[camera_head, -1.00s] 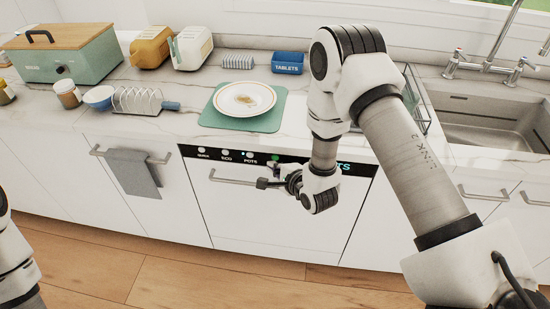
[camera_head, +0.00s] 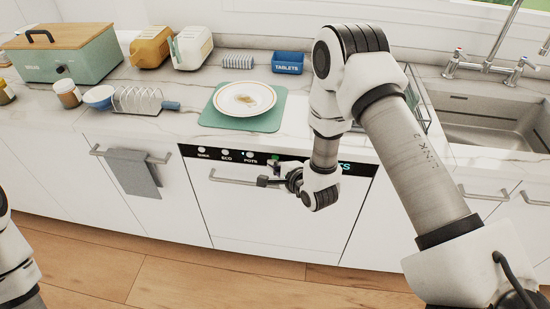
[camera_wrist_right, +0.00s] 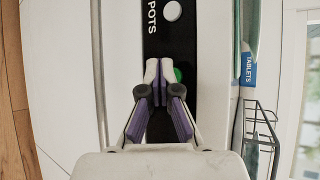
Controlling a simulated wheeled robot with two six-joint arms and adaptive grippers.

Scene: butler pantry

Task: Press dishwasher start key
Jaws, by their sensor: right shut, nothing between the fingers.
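The dishwasher (camera_head: 270,220) has a white front, a silver handle (camera_head: 225,180) and a black control strip (camera_head: 212,154). The strip bears round white keys (camera_head: 226,153) labelled QUICK, ECO and POTS. A green key (camera_head: 276,157) sits right of POTS. My right gripper (camera_head: 270,181) is shut and empty, in front of the strip near the green key. In the right wrist view, its closed fingertips (camera_wrist_right: 159,68) partly cover the green key (camera_wrist_right: 177,75); I cannot tell whether they touch it. My left gripper is out of view.
A plate (camera_head: 244,99) on a green mat (camera_head: 227,123), a toast rack (camera_head: 137,101) and a blue tablets box (camera_head: 288,62) stand on the counter above. A grey towel (camera_head: 135,172) hangs at left. The sink (camera_head: 490,115) is at right.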

